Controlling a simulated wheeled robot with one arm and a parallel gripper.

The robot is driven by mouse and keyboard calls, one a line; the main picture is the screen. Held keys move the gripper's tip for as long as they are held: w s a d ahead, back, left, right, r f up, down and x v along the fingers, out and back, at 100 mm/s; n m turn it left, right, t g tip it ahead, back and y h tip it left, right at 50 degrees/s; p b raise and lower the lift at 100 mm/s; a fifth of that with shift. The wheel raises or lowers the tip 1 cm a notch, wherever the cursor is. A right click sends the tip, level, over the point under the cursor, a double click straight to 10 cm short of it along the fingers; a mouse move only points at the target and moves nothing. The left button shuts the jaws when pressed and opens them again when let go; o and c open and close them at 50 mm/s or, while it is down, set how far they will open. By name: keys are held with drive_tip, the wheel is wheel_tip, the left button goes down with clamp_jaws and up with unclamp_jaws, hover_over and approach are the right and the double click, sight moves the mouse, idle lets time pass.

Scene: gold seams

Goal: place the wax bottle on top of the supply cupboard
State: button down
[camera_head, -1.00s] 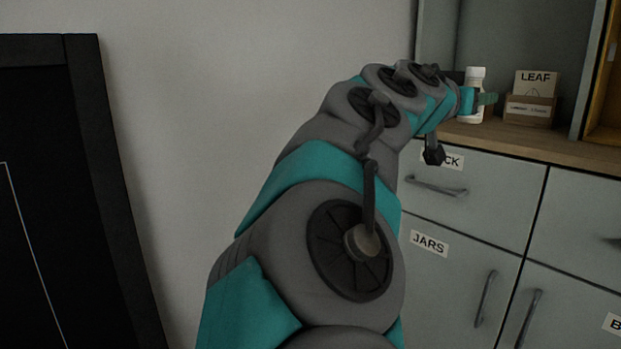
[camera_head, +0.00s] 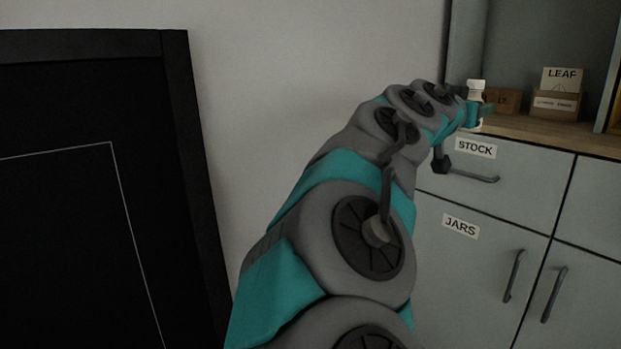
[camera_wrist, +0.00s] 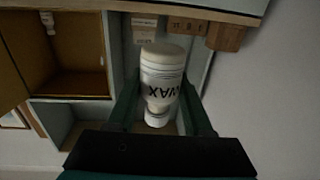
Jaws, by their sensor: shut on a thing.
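The wax bottle is white with a pale cap. It shows in the head view (camera_head: 475,89) and in the wrist view (camera_wrist: 162,78), where its WAX lettering appears upside down. My gripper (camera_head: 480,112) is shut on it, with a finger on each side in the wrist view (camera_wrist: 160,98). The bottle looks upright in the head view. A grey-green cupboard (camera_head: 525,200) with STOCK and JARS labels stands at the right, with a wooden top (camera_head: 540,132). The bottle is at the left end of this top. I cannot tell whether its base touches the wood.
On the wooden top, a small brown box (camera_head: 502,100) is close to the right of the bottle, and a box with a LEAF card (camera_head: 560,103) is farther right. A dark framed panel (camera_head: 80,200) fills the left. The wrist view shows an orange-brown compartment (camera_wrist: 75,80).

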drive_tip(key=w+a+f+n+t+y+p, duration=0.1)
drive_tip(key=w+a+f+n+y, duration=0.2)
drive_tip(key=f, duration=0.6)
drive_tip(key=w+a+f+n+t+y+p, duration=0.2)
drive_tip(key=w+a+f+y, duration=0.3)
drive_tip(key=w+f, duration=0.4)
drive_tip(key=w+a+f+n+t+y+p, duration=0.2)
drive_tip(key=w+a+f+n+y, duration=0.2)
drive_tip(key=f, duration=0.6)
drive_tip(key=w+a+y, duration=0.1)
drive_tip(key=w+a, duration=0.1)
drive_tip(key=shift+w+a+f, duration=0.2)
drive_tip(key=shift+w+a, duration=0.15)
drive_tip(key=shift+w, duration=0.05)
